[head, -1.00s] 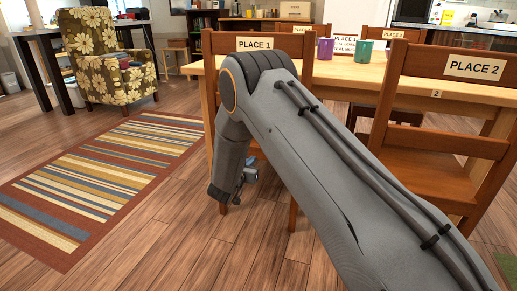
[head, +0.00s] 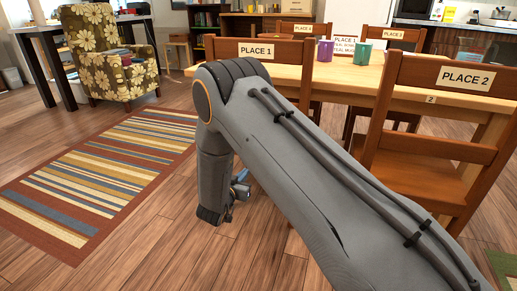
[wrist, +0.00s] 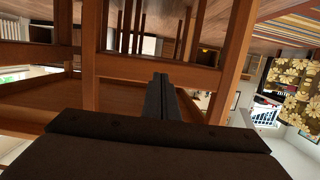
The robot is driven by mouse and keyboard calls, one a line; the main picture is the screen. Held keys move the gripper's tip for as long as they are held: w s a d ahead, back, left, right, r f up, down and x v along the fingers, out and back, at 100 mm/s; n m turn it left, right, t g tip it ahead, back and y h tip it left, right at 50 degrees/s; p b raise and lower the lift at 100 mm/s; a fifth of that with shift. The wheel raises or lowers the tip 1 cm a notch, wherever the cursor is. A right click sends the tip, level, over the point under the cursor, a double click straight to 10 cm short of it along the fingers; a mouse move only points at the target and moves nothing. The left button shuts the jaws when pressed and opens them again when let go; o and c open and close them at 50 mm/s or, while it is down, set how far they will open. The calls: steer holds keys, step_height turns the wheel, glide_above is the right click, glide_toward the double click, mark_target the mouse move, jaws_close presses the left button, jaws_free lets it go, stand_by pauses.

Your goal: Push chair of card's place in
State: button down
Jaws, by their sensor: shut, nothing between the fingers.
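The wooden chair labelled PLACE 1 (head: 290,50) stands at the table's near left; my arm hides most of it. The chair labelled PLACE 2 (head: 480,105) stands at the near right. A white card (head: 344,42) stands on the wooden table (head: 395,88), its text partly covered by a purple mug (head: 325,50) and a teal mug (head: 362,53). My gripper (head: 241,190) hangs low, near the PLACE 1 chair, mostly behind my arm. In the wrist view my gripper (wrist: 161,95) is shut and empty, pointing at wooden chair bars (wrist: 150,68); contact cannot be told.
The PLACE 3 chair (head: 393,34) and another labelled chair (head: 303,28) stand on the table's far side. A striped rug (head: 110,180) lies at left, with a flowered armchair (head: 105,50) behind it. Wood floor between rug and chairs is clear.

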steer(key=shift+f+p+v, duration=0.2)
steer(key=shift+p+v, duration=0.25)
steer(key=shift+v, duration=0.5)
steer(key=shift+f+p+v, duration=0.2)
steer(key=shift+p+v, duration=0.2)
steer(key=shift+v, duration=0.55)
steer(key=shift+f+p+v, duration=0.2)
steer(key=shift+p+v, duration=0.25)
steer(key=shift+v, duration=0.5)
steer(key=shift+s, duration=0.1)
steer(key=shift+a, duration=0.1)
